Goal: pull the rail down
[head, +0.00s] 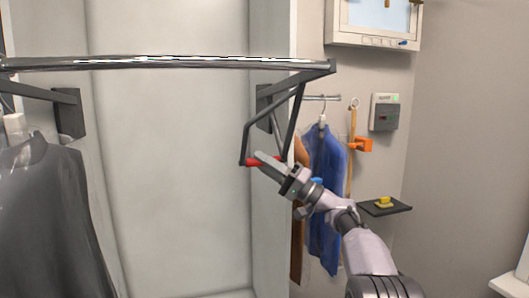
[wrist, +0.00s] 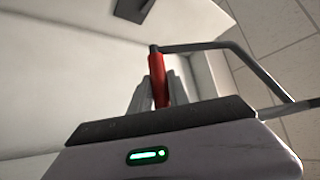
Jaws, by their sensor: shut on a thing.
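The chrome rail (head: 170,63) spans the upper part of the head view, held by dark arms at each end. A dark pull frame (head: 247,130) hangs from its right end and carries a red grip (head: 252,163) at the bottom. My gripper (head: 267,160) is shut on the red grip, below the right end of the rail. In the wrist view the red grip (wrist: 158,80) stands between my grey fingers (wrist: 158,92), with the dark frame bar (wrist: 215,46) running off to the right. The fingers hide part of the grip.
A dark garment (head: 45,215) hangs at the left. A blue garment (head: 326,180) hangs behind my arm at the right. A small shelf (head: 398,209) with a yellow item, an orange holder (head: 361,145) and a wall box (head: 384,112) are further right. The wardrobe's middle is empty.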

